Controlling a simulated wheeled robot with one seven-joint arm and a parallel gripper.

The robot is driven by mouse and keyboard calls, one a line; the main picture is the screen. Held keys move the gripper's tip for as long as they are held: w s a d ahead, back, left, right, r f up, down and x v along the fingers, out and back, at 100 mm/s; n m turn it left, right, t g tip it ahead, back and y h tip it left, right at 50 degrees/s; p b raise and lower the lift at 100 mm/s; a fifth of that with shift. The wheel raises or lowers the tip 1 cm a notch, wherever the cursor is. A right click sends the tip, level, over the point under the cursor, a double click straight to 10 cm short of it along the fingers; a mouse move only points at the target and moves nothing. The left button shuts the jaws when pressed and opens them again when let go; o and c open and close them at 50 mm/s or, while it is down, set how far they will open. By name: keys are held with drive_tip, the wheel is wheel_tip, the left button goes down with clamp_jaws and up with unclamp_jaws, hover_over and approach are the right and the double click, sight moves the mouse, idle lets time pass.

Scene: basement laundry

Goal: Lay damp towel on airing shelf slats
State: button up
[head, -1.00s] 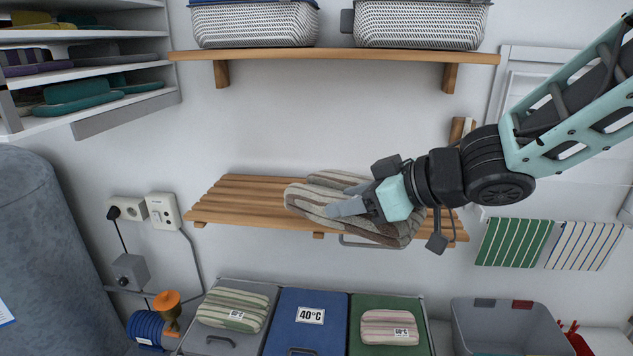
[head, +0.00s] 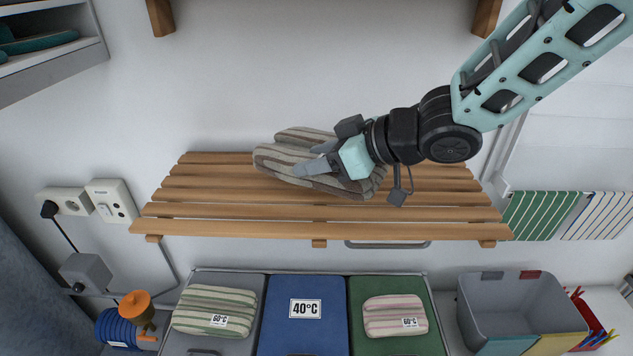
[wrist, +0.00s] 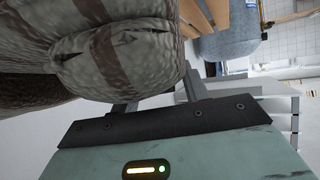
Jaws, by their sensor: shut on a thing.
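A folded towel (head: 300,168) with grey-brown and cream stripes is at the middle of the slatted wooden airing shelf (head: 230,212) in the head view. My gripper (head: 318,168) is shut on the towel from its right side. In the wrist view the towel (wrist: 110,50) fills the upper left, bunched at the fingers. The towel is over the slats; whether it touches them or hangs just above, I cannot tell. Part of it is hidden by my gripper. The slats left and right of it are bare.
Below stand grey, blue (head: 305,325) and green hampers, with a striped towel on the grey lid (head: 215,310) and another on the green lid (head: 395,316). A grey bin (head: 520,305) is at right. Wall sockets (head: 90,202) are left of the shelf. A metal rail (head: 388,244) runs beneath it.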

sight(318, 181)
drive_tip(key=shift+f, duration=2.35)
drive_tip(key=shift+f, duration=0.1)
drive_tip(key=o, duration=1.3)
drive_tip(key=shift+r, duration=0.2)
drive_tip(key=v, duration=1.2)
drive_tip(key=shift+d+f+b, duration=0.1)
drive_tip(key=shift+f+b, duration=0.05)
drive_tip(key=shift+b, duration=0.25)
